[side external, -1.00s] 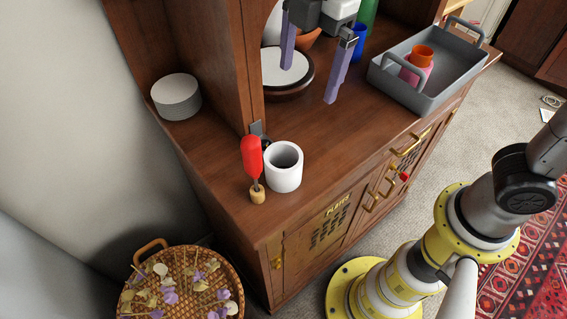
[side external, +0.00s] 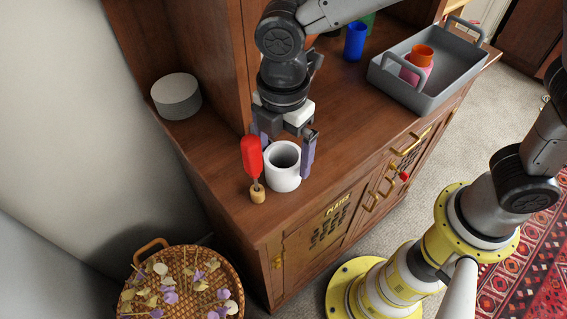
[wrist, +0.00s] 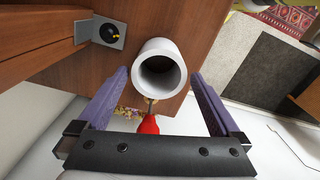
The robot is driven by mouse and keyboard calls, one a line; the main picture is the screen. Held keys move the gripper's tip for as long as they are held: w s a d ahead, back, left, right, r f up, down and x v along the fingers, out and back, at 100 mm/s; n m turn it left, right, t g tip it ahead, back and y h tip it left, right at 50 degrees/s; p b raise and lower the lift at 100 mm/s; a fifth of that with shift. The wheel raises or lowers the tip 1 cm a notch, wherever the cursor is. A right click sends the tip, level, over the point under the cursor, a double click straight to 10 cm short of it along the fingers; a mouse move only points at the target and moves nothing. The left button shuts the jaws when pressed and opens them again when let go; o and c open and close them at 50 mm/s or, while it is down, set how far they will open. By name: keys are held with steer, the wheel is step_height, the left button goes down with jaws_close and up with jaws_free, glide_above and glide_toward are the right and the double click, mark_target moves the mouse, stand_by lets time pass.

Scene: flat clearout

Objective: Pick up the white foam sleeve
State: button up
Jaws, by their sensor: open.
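The white foam sleeve (side external: 283,178) is a short, thick-walled open cylinder. It stands upright near the front left corner of the wooden cabinet top. My gripper (side external: 285,160) is open and points down over it, with one purple finger on each side. In the wrist view the sleeve (wrist: 158,80) shows between and just beyond the fingertips of my gripper (wrist: 158,85), its dark hollow facing the camera. I cannot tell whether either finger touches it.
A red-handled tool (side external: 252,158) with a cork-like end stands close to the sleeve's left. A white round tub (side external: 176,97) sits farther left. A grey tray (side external: 432,85) holds an orange and pink item, beside a blue cup (side external: 355,42). A wooden post rises behind the sleeve.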

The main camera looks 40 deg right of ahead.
steer(key=shift+f, duration=2.35)
steer(key=c, duration=1.1)
